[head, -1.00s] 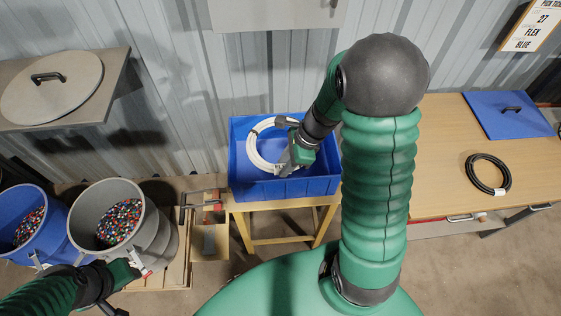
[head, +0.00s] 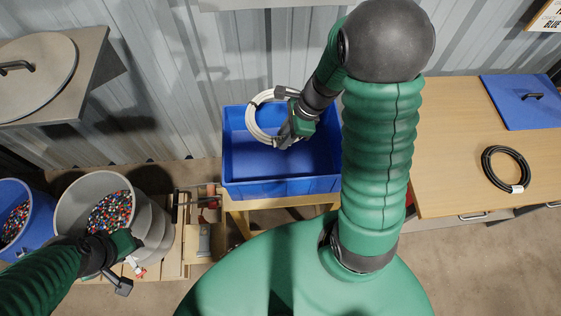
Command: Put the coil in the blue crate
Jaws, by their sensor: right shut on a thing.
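The white coil (head: 252,124) is in my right gripper (head: 284,138), which is shut on its right side. The coil hangs over the back left part of the blue crate (head: 280,186), and its top edge overlaps the crate's back rim in the picture. The crate stands on a wooden stand, and its visible floor is bare. My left gripper (head: 126,268) is at the lower left beside the grey bucket; its jaws are too unclear to read.
A grey bucket (head: 150,225) and a blue bucket (head: 38,230) hold coloured granules at left. A corrugated wall stands close behind the crate.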

